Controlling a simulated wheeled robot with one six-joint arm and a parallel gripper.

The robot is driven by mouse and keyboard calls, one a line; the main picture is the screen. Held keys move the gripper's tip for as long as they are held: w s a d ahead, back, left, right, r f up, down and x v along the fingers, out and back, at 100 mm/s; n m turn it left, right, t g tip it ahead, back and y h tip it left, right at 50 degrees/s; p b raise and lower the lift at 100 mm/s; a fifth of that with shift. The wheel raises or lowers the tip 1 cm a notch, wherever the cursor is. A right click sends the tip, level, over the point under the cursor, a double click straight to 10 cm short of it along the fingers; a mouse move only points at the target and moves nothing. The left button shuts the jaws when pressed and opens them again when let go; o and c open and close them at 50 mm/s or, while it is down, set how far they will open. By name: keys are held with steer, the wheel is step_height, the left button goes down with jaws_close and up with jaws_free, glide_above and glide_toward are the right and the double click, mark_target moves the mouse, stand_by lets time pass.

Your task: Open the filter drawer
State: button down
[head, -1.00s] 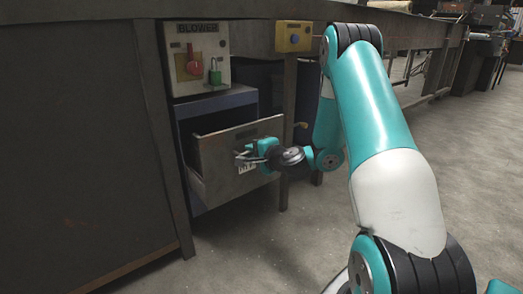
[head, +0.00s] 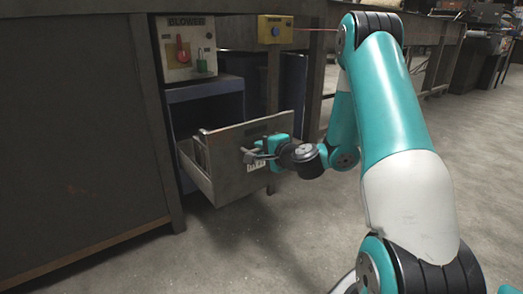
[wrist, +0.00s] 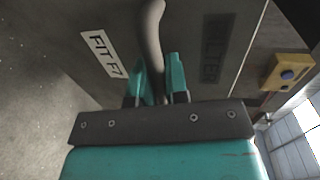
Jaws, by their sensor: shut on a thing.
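The filter drawer (head: 225,170) is a grey metal box standing well out of its dark blue housing (head: 205,92) in the head view. Its side wall and part of its inside show. Its front panel (wrist: 95,20) fills much of the wrist view, with a white label (wrist: 103,53) and dark lettering. My gripper (head: 258,153) is at the drawer front. In the wrist view my gripper (wrist: 157,80) has its teal fingers on both sides of the grey curved handle (wrist: 150,30) and is shut on it.
A blower panel (head: 184,48) with red and green parts is above the housing. A yellow box with a blue button (head: 275,30) is to its right, and also shows in the wrist view (wrist: 287,73). A dark cabinet side (head: 75,130) stands left. The floor (head: 240,250) in front is clear.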

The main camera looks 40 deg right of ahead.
steer(key=shift+s, duration=0.4)
steer(key=c, duration=1.1)
jaws_free()
steer(key=shift+c, duration=0.2)
